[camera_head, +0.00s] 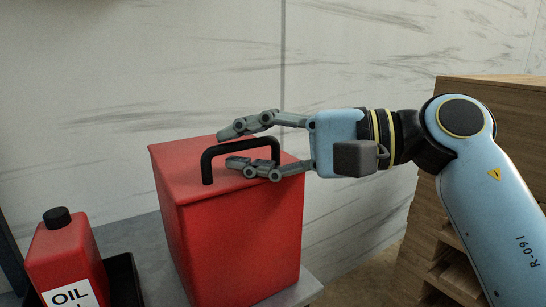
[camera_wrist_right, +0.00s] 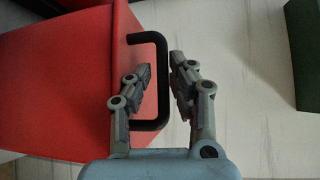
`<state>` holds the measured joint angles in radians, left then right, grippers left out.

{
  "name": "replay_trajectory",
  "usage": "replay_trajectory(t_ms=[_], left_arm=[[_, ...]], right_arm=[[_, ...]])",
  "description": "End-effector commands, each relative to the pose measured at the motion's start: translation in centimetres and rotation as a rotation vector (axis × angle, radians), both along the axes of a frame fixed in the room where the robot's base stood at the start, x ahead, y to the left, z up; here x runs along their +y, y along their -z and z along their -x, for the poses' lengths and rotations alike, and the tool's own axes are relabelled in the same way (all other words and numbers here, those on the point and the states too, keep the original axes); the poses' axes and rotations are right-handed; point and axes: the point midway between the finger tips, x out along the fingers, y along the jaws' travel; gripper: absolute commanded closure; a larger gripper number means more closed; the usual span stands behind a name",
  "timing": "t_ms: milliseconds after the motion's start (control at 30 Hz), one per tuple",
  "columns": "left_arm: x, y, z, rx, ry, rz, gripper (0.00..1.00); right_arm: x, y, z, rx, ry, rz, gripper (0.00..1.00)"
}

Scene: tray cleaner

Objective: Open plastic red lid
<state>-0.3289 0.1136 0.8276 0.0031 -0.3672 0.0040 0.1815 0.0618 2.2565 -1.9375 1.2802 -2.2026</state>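The red lid (camera_head: 178,166) sits flat on top of a red box (camera_head: 242,245), which stands on a grey surface. A black handle (camera_head: 207,165) rises from the lid like an arch. My right gripper (camera_head: 228,148) reaches in from the right with its two fingers apart, one beyond the handle and one on the near side. In the right wrist view the handle's bar (camera_wrist_right: 163,90) runs between the two fingers (camera_wrist_right: 161,63) with a gap to the right finger. My left gripper is not in view.
A red oil bottle (camera_head: 66,255) with a black cap stands in a black tray (camera_head: 124,280) to the left of the box. Stacked wooden pallets (camera_head: 430,225) stand at the right. A pale marbled wall (camera_head: 130,60) is behind.

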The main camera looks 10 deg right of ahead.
Motion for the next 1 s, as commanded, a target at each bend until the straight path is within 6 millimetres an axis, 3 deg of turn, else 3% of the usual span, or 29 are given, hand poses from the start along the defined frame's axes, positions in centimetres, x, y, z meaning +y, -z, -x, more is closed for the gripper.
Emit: replay_trajectory(t_ms=[400,1000], left_arm=[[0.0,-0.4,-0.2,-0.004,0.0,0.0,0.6],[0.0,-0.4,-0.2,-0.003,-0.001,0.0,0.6]], right_arm=[[-3.3,-0.7,1.3,0.004,0.001,0.007,0.79],[-3.6,-0.8,1.5,0.003,0.001,0.004,0.79]])
